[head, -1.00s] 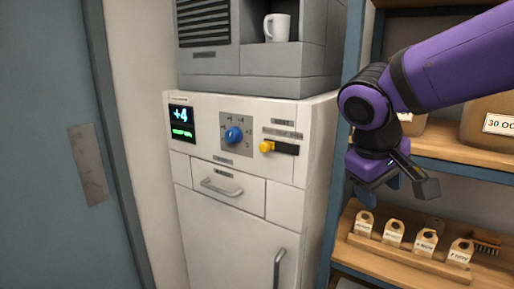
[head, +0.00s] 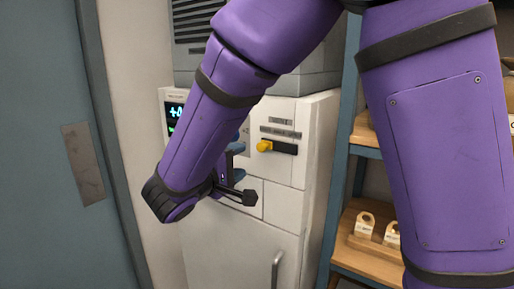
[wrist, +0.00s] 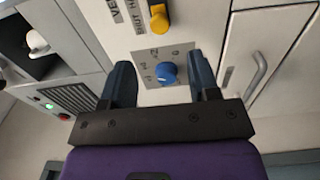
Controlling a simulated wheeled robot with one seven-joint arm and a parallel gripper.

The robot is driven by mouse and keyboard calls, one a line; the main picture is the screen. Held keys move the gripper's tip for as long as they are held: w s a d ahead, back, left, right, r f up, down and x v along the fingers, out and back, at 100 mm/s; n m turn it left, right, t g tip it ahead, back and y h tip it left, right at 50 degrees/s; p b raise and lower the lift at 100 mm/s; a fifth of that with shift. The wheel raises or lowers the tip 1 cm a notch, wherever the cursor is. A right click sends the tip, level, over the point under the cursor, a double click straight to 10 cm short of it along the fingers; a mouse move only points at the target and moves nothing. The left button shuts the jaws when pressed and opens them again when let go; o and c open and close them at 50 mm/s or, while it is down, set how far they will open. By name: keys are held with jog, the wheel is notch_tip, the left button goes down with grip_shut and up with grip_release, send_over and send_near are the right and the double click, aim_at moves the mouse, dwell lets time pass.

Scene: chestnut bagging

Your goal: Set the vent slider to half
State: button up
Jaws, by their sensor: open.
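The vent slider's yellow knob (head: 265,146) sits at the left end of its dark slot (head: 285,148) on the white cabinet front. The yellow knob also shows at the top of the wrist view (wrist: 159,18), with partly cut-off lettering beside it. My gripper (wrist: 162,76) is open and empty, facing the panel. In the wrist view its two fingers stand either side of the blue dial (wrist: 167,72); I cannot tell whether they touch it.
A display (head: 174,112) is partly covered by my arm. A drawer handle (wrist: 259,70) shows in the wrist view. A grey machine (head: 300,75) stands on the cabinet. A shelf rack (head: 345,165) with wooden boards is to the right.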

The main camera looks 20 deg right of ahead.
aim_at(260, 148)
jog(key=x, duration=1)
jog(key=shift+w+d, duration=0.2)
jog(key=shift+w, duration=0.05)
